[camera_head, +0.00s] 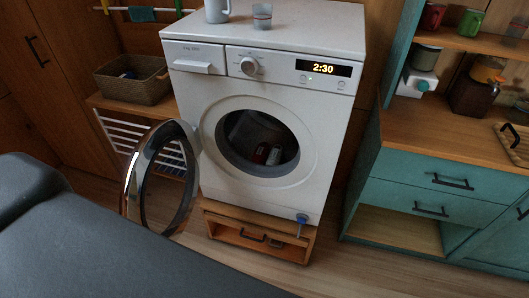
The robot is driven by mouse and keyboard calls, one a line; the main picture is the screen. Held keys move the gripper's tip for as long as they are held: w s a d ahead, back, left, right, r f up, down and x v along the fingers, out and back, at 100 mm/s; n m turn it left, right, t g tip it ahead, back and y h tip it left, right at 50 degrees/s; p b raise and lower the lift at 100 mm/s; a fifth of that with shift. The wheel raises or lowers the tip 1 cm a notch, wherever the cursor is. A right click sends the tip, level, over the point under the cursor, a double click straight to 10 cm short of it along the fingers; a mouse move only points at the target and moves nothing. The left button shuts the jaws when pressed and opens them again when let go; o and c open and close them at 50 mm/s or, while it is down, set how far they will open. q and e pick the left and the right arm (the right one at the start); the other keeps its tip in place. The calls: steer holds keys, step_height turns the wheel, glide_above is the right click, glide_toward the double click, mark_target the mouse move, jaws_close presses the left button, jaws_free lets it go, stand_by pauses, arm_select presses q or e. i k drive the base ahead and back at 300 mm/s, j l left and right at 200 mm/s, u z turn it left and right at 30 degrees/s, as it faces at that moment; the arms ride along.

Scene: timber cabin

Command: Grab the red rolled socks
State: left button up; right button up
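The white washing machine (185,130) stands in the middle with its round door (131,185) swung open to the left. Inside the dark drum (240,130) lie small items, low and right of centre. One small reddish item (261,153) may be the red rolled socks; it is too small and dark to be sure. A paler item (274,156) lies just right of it. Neither of my grippers is in view. A large dark grey part, probably mine, covers the lower left.
A wooden pedestal (222,218) with a drawer is under the machine. A cup (262,17) and a pale mug (217,10) stand on top. A basket (134,80) sits on a rack at left. A teal cabinet (420,178) stands right. Some bare floor shows at lower right.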

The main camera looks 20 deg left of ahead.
mark_target(262, 150)
steer(key=i+l+u, duration=0.3)
steer(key=i+l, duration=0.5)
steer(key=i+z, duration=0.1)
steer(key=i, duration=0.4)
steer(key=l+u, duration=0.15)
